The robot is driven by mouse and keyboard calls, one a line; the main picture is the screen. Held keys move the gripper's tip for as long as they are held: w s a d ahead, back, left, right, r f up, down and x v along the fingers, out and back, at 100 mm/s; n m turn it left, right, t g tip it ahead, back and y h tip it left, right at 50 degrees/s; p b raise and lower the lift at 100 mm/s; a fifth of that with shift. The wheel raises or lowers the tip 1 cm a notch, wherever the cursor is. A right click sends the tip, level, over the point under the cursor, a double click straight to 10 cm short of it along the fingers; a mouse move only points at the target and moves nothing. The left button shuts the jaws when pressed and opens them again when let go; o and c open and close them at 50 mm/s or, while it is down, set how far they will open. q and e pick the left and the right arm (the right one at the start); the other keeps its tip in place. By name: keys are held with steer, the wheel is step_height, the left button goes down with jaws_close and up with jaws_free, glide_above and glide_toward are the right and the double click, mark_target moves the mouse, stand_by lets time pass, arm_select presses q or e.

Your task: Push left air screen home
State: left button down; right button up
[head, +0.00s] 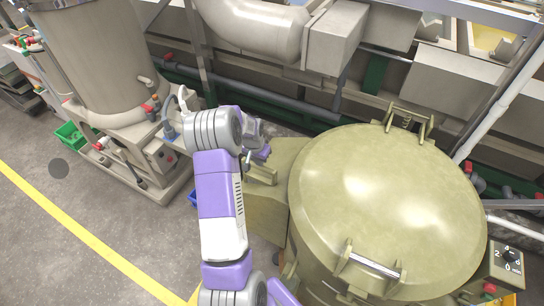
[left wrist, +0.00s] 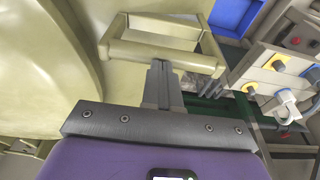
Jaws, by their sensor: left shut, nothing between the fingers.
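An olive-green vessel with a round domed lid (head: 385,205) stands at the right in the head view. At its left side is an olive box-like part (head: 266,218) with a bar handle (head: 263,174), apparently the left air screen. In the left wrist view the handle (left wrist: 150,52) is a rectangular olive frame. My left gripper (head: 265,152) is shut and empty beside the handle. In the left wrist view its fingertips (left wrist: 162,68) overlap the handle's near bar; I cannot tell whether they touch it. My right gripper is out of view.
A grey cylindrical tank (head: 100,60) on a stand is at the left, with a green crate (head: 70,135) beside it. Ducts and pipes (head: 260,28) run along the back. A control box (head: 508,258) is at the lower right. The grey floor (head: 60,235) at the lower left is clear.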

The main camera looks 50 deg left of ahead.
arm_select(q)
step_height(320, 180, down, 3)
steer(key=shift+s+r+b, duration=0.1)
steer(key=shift+s+b, duration=0.05)
steer(key=shift+b, duration=0.45)
steer(key=shift+d, duration=0.1)
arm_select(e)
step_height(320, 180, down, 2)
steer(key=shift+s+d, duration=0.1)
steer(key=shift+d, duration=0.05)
arm_select(q)
steer(key=shift+f, duration=0.2)
steer(key=shift+s, duration=0.1)
steer(key=shift+w+r+p, duration=0.2)
steer(key=shift+r+p, duration=0.15)
steer(key=shift+r, duration=0.2)
steer(key=r, duration=0.1)
steer(key=r+p, duration=0.2)
steer(key=shift+w+a+r, duration=0.2)
steer(key=shift+w+a, duration=0.05)
steer(key=shift+w, duration=0.1)
steer(key=v, duration=1)
steer(key=shift+p, duration=0.3)
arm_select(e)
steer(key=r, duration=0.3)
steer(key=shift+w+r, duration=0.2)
